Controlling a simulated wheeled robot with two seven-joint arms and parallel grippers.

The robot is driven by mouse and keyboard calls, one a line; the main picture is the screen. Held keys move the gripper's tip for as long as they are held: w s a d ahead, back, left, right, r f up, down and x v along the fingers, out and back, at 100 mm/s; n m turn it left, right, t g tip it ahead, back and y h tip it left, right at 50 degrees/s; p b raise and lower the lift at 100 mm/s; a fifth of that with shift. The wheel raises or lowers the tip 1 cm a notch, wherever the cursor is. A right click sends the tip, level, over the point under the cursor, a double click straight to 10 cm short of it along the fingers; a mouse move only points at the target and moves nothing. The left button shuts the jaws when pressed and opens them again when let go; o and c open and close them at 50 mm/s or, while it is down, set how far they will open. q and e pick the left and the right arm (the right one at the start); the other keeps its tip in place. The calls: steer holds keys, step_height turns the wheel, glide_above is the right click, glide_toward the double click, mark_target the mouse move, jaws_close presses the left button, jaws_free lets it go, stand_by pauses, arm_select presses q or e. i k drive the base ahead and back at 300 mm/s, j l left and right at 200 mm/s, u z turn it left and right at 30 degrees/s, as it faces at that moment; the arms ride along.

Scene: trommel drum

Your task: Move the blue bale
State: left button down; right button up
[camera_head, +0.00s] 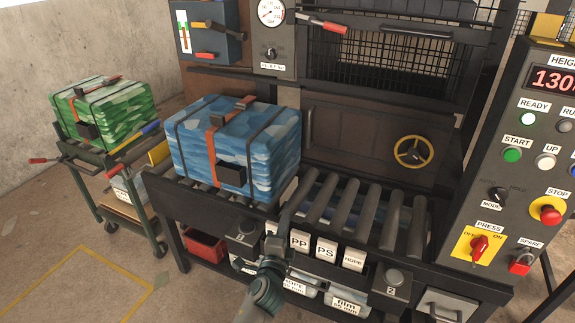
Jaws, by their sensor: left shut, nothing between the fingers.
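The blue bale (270,155) sits upright on the left part of the roller table, wrapped with dark straps and one orange strap. A black block (232,175) is on its front face and a dark and red piece (245,102) lies on its top. My left gripper (271,246) is at the table's front edge, below and in front of the bale and apart from it. It is shut and empty. My right gripper is not in view.
The roller table (165,192) has bare rollers (365,205) right of the bale. A green bale (112,105) rests on a cart (150,222) at left. A control panel (520,150) stands at right. The press with a yellow handwheel (413,151) is behind. A red bin (205,246) is underneath.

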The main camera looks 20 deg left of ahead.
mark_target(256, 151)
steer(key=i+j, duration=0.2)
steer(key=i, duration=0.35)
steer(key=i+j, duration=0.4)
steer(key=j, duration=0.15)
